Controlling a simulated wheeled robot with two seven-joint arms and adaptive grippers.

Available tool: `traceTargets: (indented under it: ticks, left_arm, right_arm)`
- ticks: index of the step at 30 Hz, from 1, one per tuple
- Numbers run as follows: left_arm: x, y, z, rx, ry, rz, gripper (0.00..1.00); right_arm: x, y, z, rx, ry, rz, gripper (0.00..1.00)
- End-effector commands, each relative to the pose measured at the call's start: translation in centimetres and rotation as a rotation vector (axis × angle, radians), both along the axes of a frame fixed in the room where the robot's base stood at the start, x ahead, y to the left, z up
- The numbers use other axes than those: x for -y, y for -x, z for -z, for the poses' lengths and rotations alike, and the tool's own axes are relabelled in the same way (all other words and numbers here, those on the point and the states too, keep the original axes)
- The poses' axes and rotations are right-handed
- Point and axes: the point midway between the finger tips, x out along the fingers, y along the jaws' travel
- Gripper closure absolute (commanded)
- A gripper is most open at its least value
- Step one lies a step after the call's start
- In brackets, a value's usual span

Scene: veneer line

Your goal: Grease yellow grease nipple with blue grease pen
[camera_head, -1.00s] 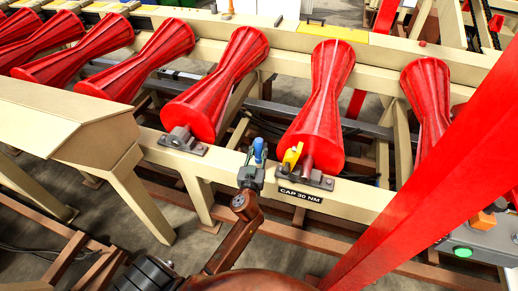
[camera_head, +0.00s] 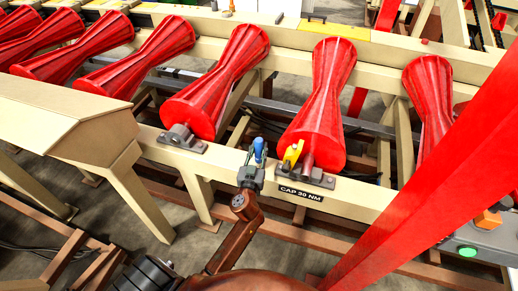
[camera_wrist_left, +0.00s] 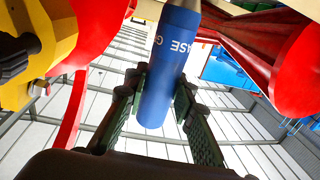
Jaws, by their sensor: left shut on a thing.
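The blue grease pen (camera_head: 259,148) stands roughly upright in my left gripper (camera_head: 253,165), just left of the yellow grease nipple (camera_head: 292,154). In the left wrist view the pen (camera_wrist_left: 168,70) has white lettering and sits between the two dark ridged fingers of the gripper (camera_wrist_left: 160,85). The yellow part (camera_wrist_left: 40,35) is large at the left, with a dark tip on it. The pen and the yellow part are apart. The pen's upper end runs out of the wrist view. My right gripper is not in view.
A red roller (camera_head: 317,110) rises behind the yellow nipple, with more red rollers on both sides. The cream rail (camera_head: 360,200) carries a "CAP 30 NM" label (camera_head: 300,194). A red beam (camera_head: 430,185) crosses the right side. A control box (camera_head: 480,250) is at lower right.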

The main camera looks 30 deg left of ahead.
Motion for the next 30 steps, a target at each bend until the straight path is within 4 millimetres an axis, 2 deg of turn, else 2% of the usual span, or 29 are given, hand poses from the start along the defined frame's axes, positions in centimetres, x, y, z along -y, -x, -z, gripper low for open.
traceTargets:
  ticks: [9, 30]
  left_arm:
    - [0.0, 0.0, 0.3, -0.002, 0.002, 0.000, 1.00]
    - [0.0, 0.0, -0.8, 0.000, 0.000, 0.000, 1.00]
  right_arm:
    - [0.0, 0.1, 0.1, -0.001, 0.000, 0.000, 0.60]
    - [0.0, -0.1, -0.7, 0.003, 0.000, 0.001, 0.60]
